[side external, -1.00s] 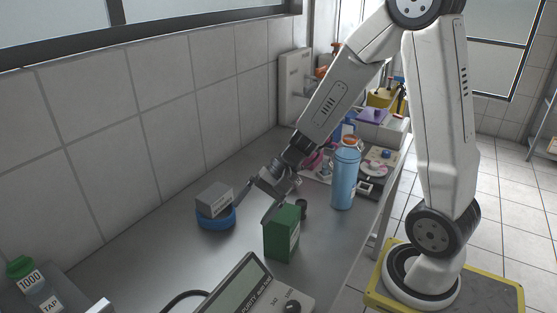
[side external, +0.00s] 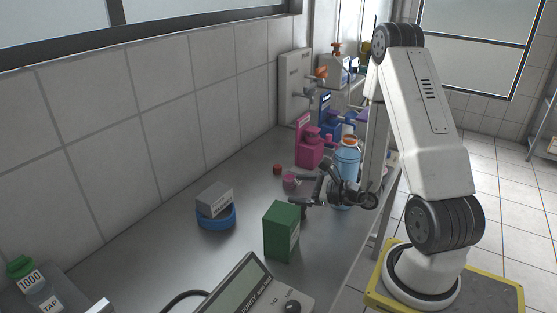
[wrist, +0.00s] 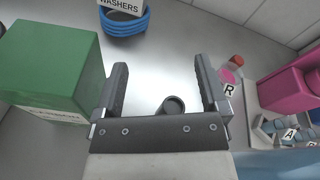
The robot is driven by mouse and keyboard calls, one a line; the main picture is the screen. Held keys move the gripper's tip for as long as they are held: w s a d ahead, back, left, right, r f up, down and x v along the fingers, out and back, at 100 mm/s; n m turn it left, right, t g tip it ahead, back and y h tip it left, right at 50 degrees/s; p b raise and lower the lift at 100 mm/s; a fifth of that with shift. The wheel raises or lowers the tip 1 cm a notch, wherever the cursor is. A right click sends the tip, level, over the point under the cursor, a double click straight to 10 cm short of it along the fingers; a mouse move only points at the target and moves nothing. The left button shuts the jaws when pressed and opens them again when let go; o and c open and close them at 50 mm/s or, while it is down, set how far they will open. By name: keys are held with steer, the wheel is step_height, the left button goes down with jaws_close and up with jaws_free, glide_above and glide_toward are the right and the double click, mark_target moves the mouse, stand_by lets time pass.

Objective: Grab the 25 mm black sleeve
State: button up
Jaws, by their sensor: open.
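The black sleeve (wrist: 173,105) is a short dark ring-shaped tube on the grey bench in the wrist view. It lies between my gripper's two fingers, near the palm bar and closer to the right finger; I cannot tell whether it touches the palm. My gripper (wrist: 161,65) is open, with nothing clasped. In the side view my gripper (side external: 307,187) is low over the bench, beside the blue bottle and behind the green box. I cannot make out the sleeve clearly there among the dark gripper parts.
A green box (side external: 282,232) stands left of my gripper in the wrist view. A grey washers box (side external: 214,199) sits on a blue coil (side external: 217,220). A blue bottle (side external: 347,158) and pink dispenser (side external: 308,150) stand nearby. A meter (side external: 240,290) is in front. Bench between coil and dispenser is mostly clear.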

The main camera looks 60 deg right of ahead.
mark_target(306, 209)
steer(key=s+d+f+m+h, duration=0.1)
steer(key=s+f+m, duration=0.1)
steer(key=s+d+f+m+g+h, duration=0.1)
steer(key=s+f+m, duration=0.1)
steer(key=f, duration=0.1)
steer(key=s+d+f+m+g+h, duration=0.1)
steer(key=s+f+m, duration=0.1)
steer(key=shift+d+f+m, duration=0.1)
steer(key=shift+f+m, duration=0.05)
steer(key=shift+m, duration=0.25)
steer(key=shift+w, duration=0.1)
steer(key=shift+x, duration=1.3)
steer(key=shift+x, duration=2.6)
steer(key=shift+d, duration=0.15)
jaws_close()
